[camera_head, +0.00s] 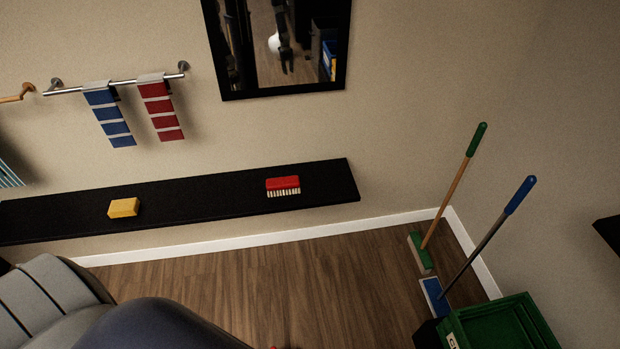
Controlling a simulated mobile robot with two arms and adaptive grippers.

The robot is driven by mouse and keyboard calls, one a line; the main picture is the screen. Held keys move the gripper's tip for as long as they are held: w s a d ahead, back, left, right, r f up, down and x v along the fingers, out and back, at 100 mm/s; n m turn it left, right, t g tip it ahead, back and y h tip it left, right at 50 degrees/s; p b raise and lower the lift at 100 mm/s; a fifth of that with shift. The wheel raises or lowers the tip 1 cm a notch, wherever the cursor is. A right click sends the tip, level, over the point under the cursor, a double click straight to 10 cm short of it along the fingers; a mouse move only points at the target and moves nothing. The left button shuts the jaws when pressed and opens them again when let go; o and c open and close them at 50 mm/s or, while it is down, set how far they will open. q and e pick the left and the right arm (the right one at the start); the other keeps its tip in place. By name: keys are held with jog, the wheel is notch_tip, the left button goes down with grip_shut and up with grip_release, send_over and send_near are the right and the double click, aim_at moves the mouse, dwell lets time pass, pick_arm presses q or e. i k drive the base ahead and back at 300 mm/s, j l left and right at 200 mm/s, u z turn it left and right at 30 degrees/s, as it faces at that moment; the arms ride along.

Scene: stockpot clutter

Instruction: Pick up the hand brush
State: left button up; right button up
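The hand brush (283,184) has a red back and a row of pale bristles along its lower side. It lies on the black wall shelf (225,193), near the shelf's right end. Nothing touches it or covers it. Neither of my grippers shows in the head view, so I cannot see where they are relative to the brush.
A yellow sponge-like block (123,208) lies left on the shelf. Blue and red striped towels hang on a rail (70,89) above, beside a black-framed mirror (284,48). A green broom (448,205), a blue one (481,243) and a green crate (502,325) stand right.

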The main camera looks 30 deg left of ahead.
aim_at(292, 181)
jog(key=i+l, duration=0.2)
jog(key=i+l+u, duration=0.15)
jog(key=l, duration=0.3)
jog(key=i+l, duration=0.3)
jog(key=i+j+u, duration=0.15)
jog(key=i+u, duration=0.65)
jog(key=u, duration=0.2)
